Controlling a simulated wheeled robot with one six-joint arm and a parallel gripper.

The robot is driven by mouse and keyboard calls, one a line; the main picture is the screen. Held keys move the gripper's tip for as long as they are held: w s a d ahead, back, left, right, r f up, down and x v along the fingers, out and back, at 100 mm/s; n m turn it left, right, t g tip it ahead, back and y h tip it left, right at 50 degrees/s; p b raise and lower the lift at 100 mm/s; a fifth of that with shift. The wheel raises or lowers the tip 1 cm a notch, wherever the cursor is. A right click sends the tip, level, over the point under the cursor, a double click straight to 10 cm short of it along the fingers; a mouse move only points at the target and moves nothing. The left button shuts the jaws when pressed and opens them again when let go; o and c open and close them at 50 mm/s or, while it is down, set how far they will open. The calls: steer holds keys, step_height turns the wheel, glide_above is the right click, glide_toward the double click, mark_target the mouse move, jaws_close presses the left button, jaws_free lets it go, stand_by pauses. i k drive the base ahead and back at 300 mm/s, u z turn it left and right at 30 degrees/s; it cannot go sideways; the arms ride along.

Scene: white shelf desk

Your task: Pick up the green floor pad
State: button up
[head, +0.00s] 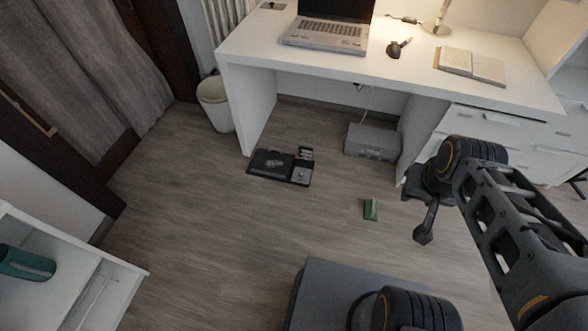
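The green floor pad (370,210) is a small green block with a lighter strip along it. It lies on the wooden floor, right of the middle of the head view and in front of the desk. My gripper (424,233) hangs from the arm to the right of the pad, clear of it, with its dark fingers pointing down. The fingers overlap from this angle, so whether they are open or shut does not show. Nothing is visible between them.
A black case (280,166) and a grey box (372,142) lie on the floor by the white desk (400,72). A waste bin (215,103) stands left of the desk. A white shelf (105,285) is at lower left. The floor around the pad is clear.

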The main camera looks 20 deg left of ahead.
mark_target(370, 207)
steer(key=k, duration=0.6)
steer(key=z, duration=0.35)
steer(key=i, duration=1.55)
steer(key=u, duration=0.75)
